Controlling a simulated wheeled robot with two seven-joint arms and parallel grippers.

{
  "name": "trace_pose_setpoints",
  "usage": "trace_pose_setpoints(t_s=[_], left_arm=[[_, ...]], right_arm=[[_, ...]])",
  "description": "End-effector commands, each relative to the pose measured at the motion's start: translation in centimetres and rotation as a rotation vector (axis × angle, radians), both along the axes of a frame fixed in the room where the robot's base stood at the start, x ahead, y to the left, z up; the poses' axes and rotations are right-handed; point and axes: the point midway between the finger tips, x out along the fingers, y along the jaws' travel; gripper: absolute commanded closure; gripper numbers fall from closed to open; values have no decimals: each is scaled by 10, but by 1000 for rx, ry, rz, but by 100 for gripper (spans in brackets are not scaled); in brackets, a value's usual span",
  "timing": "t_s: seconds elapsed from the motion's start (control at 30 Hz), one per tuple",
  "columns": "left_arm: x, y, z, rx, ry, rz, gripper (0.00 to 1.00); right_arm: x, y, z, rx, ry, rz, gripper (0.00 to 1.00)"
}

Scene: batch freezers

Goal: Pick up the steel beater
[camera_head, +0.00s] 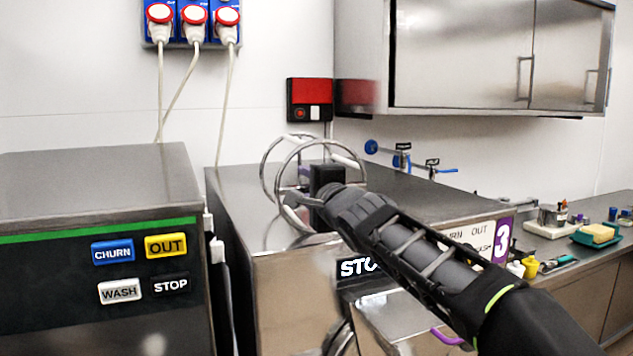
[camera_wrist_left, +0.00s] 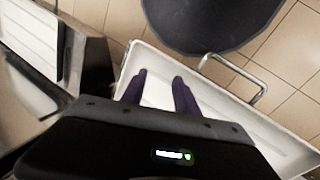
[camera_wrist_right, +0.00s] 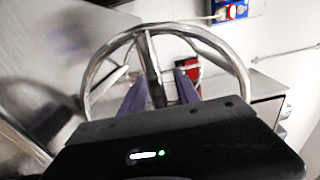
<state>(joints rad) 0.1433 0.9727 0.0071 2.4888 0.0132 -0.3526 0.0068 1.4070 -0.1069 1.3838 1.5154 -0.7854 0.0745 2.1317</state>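The steel beater (camera_head: 264,178) is a pair of shiny rings with bars between them, standing on top of the freezer marked 3 (camera_head: 235,195). My right gripper (camera_head: 318,185) is at the beater; my wrist hides part of it. In the right wrist view the beater's ring (camera_wrist_right: 243,75) spans the picture, and its upright bar shows between the two purple fingers (camera_wrist_right: 160,92). These fingers stand apart; whether they touch the bar I cannot tell. My left gripper (camera_wrist_left: 160,92) is open and empty, and is outside the head view.
Another freezer (camera_head: 95,185) stands at the left. Steel wall cupboards (camera_head: 460,55) hang above a counter (camera_head: 575,250) with small items. Taps (camera_head: 402,160) are on the wall behind. A white tray-like surface with a metal handle (camera_wrist_left: 262,92) lies under my left gripper.

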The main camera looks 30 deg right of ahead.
Motion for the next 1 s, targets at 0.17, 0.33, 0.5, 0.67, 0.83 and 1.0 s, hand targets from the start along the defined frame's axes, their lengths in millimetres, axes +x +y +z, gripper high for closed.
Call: trace_pose_setpoints(t_s=[0.17, 0.33, 0.5, 0.67, 0.83, 1.0], left_arm=[[0, 0, 0, 0, 0, 0, 64], [0, 0, 0, 0, 0, 0, 64], [0, 0, 0, 0, 0, 0, 64], [0, 0, 0, 0, 0, 0, 64], [0, 0, 0, 0, 0, 0, 64], [0, 0, 0, 0, 0, 0, 64]], right_arm=[[0, 0, 0, 0, 0, 0, 63], [0, 0, 0, 0, 0, 0, 77], [0, 0, 0, 0, 0, 0, 91], [0, 0, 0, 0, 0, 0, 100], [0, 0, 0, 0, 0, 0, 100], [0, 0, 0, 0, 1, 0, 100]])
